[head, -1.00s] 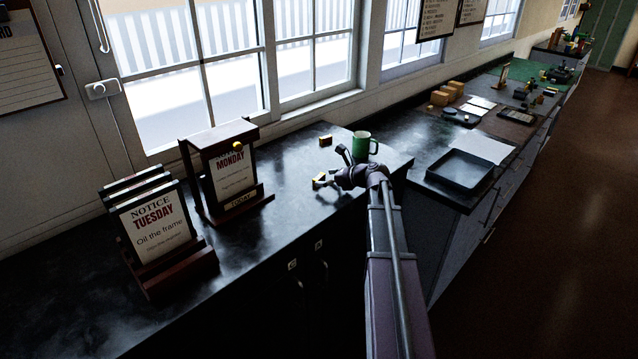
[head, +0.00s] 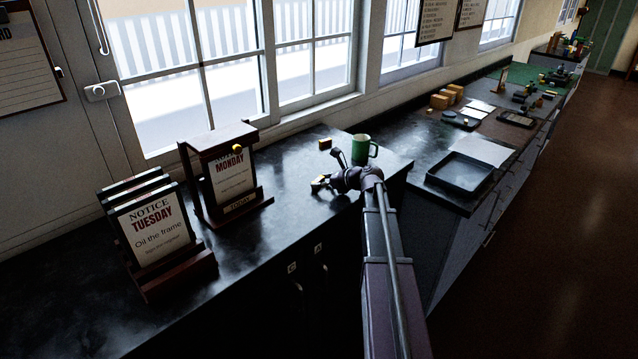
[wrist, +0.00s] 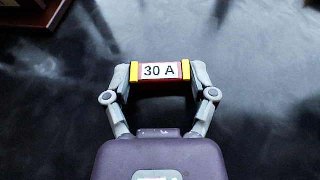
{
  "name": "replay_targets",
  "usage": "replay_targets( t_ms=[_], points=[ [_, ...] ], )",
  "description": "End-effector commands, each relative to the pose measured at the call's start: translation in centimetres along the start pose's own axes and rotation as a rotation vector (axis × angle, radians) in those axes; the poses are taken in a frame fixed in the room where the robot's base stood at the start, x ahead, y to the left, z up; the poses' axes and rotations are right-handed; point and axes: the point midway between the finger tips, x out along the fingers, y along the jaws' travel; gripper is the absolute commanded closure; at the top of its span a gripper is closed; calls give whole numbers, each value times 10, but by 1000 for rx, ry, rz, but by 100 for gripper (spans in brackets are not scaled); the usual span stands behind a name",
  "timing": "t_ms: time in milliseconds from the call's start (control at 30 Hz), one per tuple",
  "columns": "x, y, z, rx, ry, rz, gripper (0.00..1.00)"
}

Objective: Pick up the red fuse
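The red fuse (wrist: 161,72) has yellow end caps and a white label reading 30 A. In the wrist view it lies crosswise between my two fingertips. My gripper (wrist: 161,76) has one finger against each yellow cap, with no clear gap at either side. In the head view my gripper (head: 323,184) is low at the counter, left of the green mug, and a bit of the fuse's yellow shows at its fingers. I cannot tell whether the fuse still touches the counter.
A green mug (head: 365,148) stands close to my wrist. A wooden frame with a MONDAY card (head: 232,172) and a rack of notice cards (head: 155,228) stand left. A black tray (head: 460,172) is right.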

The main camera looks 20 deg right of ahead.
Motion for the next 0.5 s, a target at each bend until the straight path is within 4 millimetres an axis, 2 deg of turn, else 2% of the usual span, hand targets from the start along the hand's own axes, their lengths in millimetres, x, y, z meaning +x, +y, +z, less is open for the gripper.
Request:
replay_targets(
  t_ms=[500],
  points=[
    [-1, 0, 3, -1, 1, 1, 60]
  ],
)
